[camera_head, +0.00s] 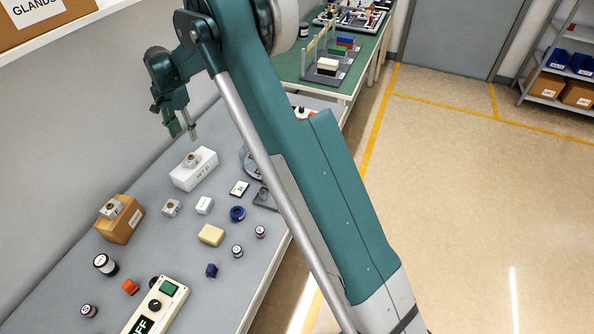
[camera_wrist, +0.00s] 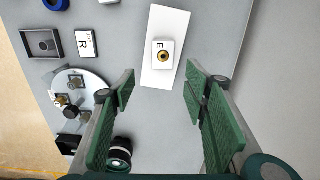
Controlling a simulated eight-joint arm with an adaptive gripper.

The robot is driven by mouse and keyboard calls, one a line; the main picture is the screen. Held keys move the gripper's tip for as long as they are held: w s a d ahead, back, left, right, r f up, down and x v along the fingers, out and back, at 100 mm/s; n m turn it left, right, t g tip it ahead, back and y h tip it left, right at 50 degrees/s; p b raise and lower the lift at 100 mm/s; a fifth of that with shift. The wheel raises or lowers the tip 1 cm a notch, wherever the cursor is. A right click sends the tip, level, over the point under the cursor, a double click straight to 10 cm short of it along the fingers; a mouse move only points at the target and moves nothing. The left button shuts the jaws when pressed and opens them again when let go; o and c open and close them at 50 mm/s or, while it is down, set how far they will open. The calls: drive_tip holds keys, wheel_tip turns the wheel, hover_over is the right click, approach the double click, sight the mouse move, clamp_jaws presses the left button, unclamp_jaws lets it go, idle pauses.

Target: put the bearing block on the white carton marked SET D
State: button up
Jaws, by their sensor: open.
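A white carton (camera_head: 182,180) with dark lettering on its side stands on the grey bench; its top also shows in the wrist view (camera_wrist: 158,75). A small pale bearing block (camera_head: 191,160) with a brass ring rests on top of it, and in the wrist view the block (camera_wrist: 156,54) bears a letter E. My gripper (camera_head: 182,132) is open and empty, above and behind the carton in the head view. In the wrist view its green-padded fingers (camera_wrist: 160,82) are spread apart, with the block beyond them, touching neither.
A similar block (camera_head: 111,209) sits on a brown carton (camera_head: 122,230); another (camera_head: 172,207) lies on the bench. Near the white carton are a card marked R (camera_wrist: 87,44), a grey tray (camera_wrist: 41,43), a round fixture (camera_wrist: 90,90) and a dark cylinder (camera_wrist: 118,154). A control box (camera_head: 158,306) stands in front.

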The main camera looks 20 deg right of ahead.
drive_tip(key=s+d+r+n+t, duration=0.2)
drive_tip(key=s+d+r, duration=0.6)
drive_tip(key=s+r, duration=0.3)
drive_tip(key=s+d+r+n+t, duration=0.1)
drive_tip(key=s+d+r+n, duration=0.1)
drive_tip(key=s+d+r, duration=0.75)
drive_tip(key=s+d+r+n+t, duration=0.1)
drive_tip(key=s+d+r, duration=0.1)
drive_tip(key=s, duration=0.6)
drive_tip(key=s+d+r+n+t, duration=0.1)
drive_tip(key=s+d+r, duration=0.15)
drive_tip(key=s, duration=0.65)
drive_tip(key=s+d+f+n+t, duration=0.1)
drive_tip(key=s+d+f, duration=0.1)
drive_tip(key=s, duration=0.5)
drive_tip(key=s+d+f+n+t, duration=0.1)
drive_tip(key=s+d+f, duration=0.2)
drive_tip(key=s, duration=0.5)
drive_tip(key=shift+s+f+n, duration=0.3)
drive_tip(key=shift+f+n, duration=0.1)
drive_tip(key=shift+f, duration=0.5)
idle(1.8)
